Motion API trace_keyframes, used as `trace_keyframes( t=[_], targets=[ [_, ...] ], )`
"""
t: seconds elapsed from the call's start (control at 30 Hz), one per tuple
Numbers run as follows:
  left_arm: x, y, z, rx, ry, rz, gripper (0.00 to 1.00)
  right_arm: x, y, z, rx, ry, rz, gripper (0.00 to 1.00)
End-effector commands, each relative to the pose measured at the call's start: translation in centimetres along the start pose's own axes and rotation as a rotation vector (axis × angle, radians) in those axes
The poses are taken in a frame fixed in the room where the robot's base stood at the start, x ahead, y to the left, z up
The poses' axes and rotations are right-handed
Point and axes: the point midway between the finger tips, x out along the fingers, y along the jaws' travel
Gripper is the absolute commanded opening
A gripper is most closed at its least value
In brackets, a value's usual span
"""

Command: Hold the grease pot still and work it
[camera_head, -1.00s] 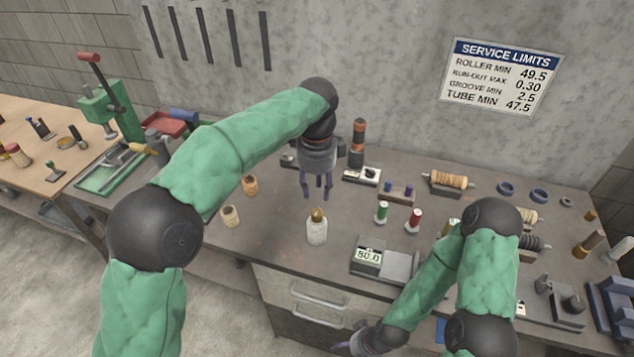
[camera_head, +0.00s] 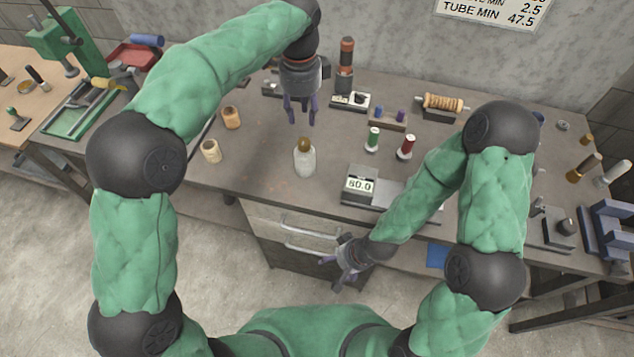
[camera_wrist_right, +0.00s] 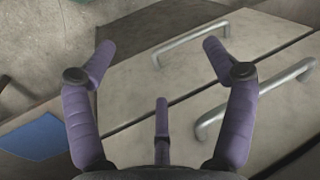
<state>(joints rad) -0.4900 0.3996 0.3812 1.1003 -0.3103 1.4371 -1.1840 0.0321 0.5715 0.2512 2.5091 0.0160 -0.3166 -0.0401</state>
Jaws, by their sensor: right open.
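The grease pot appears to be the pale, translucent bottle with a brass-coloured top (camera_head: 305,159), standing upright near the bench's front edge in the head view. My left gripper (camera_head: 300,118) points downward behind and above the pot. Its fingers are apart with nothing between them, and it does not touch the pot. My right gripper (camera_head: 342,274) is low in front of the bench, beside the drawers. In the right wrist view my right gripper (camera_wrist_right: 160,75) has its fingers spread and empty, facing the drawer fronts. The pot is not in that view.
Drawer handles (camera_head: 312,232) jut out near my right gripper. Two tan cylinders (camera_head: 211,151) stand left. Bench around the pot is clear.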

Motion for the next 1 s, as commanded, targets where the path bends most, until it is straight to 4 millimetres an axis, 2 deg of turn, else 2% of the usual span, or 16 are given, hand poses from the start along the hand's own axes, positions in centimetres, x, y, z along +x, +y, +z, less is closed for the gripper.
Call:
trace_keyframes(
  t=[0.33,0.5,0.7,1.0],
  targets=[
    [0.0,0.0,0.0,0.000,0.000,0.000,0.39,-4.2,-3.0,-0.2,-0.181,0.073,-0.002,0.84],
    [0.0,0.0,0.0,0.000,0.000,0.000,0.39,-6.0,-4.2,-1.5,-0.351,0.114,0.017,0.84],
    [0.0,0.0,0.0,0.000,0.000,0.000,0.39,-7.7,-5.5,-2.7,-0.528,0.146,0.030,0.84],
    [0.0,0.0,0.0,0.000,0.000,0.000,0.39,-9.4,-7.2,-3.7,-0.695,0.181,0.029,0.84]
  ],
)
